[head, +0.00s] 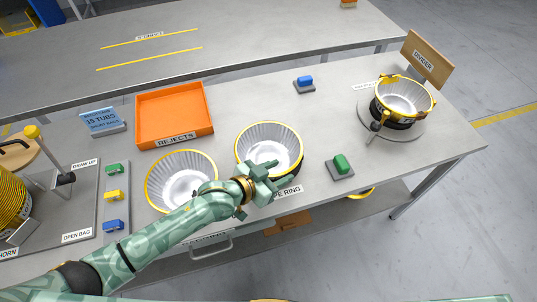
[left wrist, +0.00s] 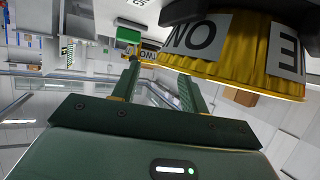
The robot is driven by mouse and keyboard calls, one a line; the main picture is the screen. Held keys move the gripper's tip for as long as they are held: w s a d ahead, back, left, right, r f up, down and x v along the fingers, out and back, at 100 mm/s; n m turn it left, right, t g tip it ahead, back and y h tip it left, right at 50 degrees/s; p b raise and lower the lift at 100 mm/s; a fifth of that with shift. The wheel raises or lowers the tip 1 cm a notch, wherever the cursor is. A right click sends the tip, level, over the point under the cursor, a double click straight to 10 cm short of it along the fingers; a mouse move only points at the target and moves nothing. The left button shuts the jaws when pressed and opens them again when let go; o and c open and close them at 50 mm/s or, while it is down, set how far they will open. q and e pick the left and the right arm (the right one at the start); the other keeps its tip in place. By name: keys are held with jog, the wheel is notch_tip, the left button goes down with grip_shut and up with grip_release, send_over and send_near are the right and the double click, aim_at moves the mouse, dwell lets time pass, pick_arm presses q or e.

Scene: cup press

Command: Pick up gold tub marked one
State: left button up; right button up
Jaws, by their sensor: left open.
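A gold-rimmed tub (head: 268,126) with a white ribbed inside stands in the middle of the table at the use-ring label. Another gold-rimmed tub (head: 162,166) stands to its left, and a third (head: 404,96) sits on the round stand at the right. My left gripper (head: 266,178) is open and empty at the near side of the middle tub. My right gripper is out of view.
An orange rejects tray (head: 172,92) lies behind the tubs. A green button (head: 341,163) is right of the middle tub, and a blue button (head: 304,82) is behind it. The wooden divider board (head: 425,60) stands at the right. Bare table lies between them.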

pick_arm(q)
jog(key=x, duration=0.2)
jog(key=shift+w+d+f+b, duration=0.25)
jog(key=shift+b, duration=0.05)
jog(key=shift+r, duration=0.1)
grip_shut()
